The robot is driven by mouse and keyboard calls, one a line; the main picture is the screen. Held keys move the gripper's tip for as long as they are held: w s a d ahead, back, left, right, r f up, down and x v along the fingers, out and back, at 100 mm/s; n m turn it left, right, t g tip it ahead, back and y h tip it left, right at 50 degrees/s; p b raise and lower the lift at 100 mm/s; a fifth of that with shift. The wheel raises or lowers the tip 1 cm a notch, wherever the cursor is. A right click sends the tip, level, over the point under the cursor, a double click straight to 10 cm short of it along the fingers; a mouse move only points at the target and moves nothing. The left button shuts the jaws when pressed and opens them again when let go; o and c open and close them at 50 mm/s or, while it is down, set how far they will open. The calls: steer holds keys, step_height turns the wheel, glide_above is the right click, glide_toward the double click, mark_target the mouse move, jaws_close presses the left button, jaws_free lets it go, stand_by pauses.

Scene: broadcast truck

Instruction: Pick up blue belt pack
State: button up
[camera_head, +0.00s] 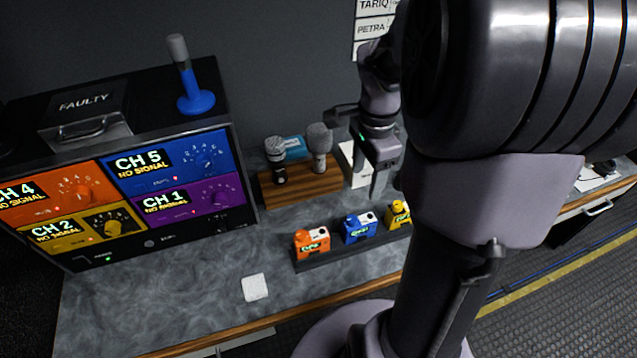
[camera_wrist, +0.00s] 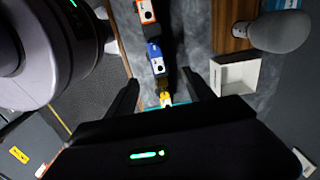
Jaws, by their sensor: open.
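The blue belt pack (camera_head: 359,229) stands in a dark rack between an orange pack (camera_head: 311,243) and a yellow pack (camera_head: 397,214). It also shows in the wrist view (camera_wrist: 155,58), between the orange pack and the yellow pack (camera_wrist: 165,97). My gripper (camera_head: 378,185) is above and behind the rack in the head view, apart from the packs. In the wrist view its two fingers (camera_wrist: 160,88) are spread with nothing held between them. The yellow pack appears nearest the gap between the fingers there. The rack's right end is hidden by my arm in the head view.
A wooden stand (camera_head: 301,187) holds microphones behind the packs. A white open box (camera_wrist: 234,75) sits beside the rack. A large intercom panel (camera_head: 150,190) with a blue microphone-like object (camera_head: 193,90) on top stands at left. A white pad (camera_head: 255,287) lies on the counter, with clear room around it.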

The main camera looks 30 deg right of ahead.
mark_target(359, 220)
steer(key=f+b, duration=0.2)
steer(key=f, duration=0.3)
steer(key=f+b, duration=0.2)
steer(key=f, duration=0.4)
steer(key=f+b, duration=0.3)
steer(key=f, duration=0.3)
steer(key=shift+s+a+f, duration=0.1)
steer(key=shift+s+f, duration=0.05)
steer(key=shift+s, duration=0.1)
jaws_close()
